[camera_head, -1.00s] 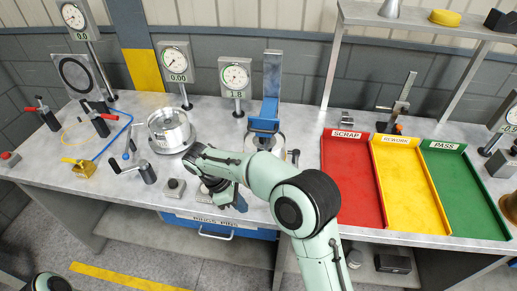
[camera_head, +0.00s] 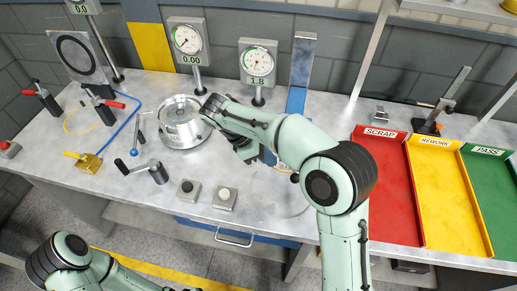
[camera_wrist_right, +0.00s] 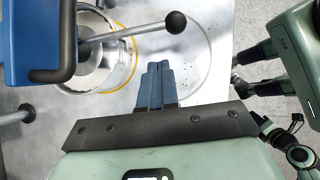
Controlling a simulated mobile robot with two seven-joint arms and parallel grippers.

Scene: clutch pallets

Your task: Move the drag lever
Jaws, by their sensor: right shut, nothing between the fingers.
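A metal lever with a black ball knob (camera_wrist_right: 175,22) crosses the top of the right wrist view, over a silver round fixture (camera_wrist_right: 118,62) with a yellow ring.
A silver round fixture (camera_head: 184,122), a black-handled crank (camera_head: 157,172) and two button boxes (camera_head: 224,198) stand left of my right arm. Dial gauges (camera_head: 257,62) stand behind. The red SCRAP tray (camera_head: 388,200) lies to the right. Bare bench lies around the button boxes.

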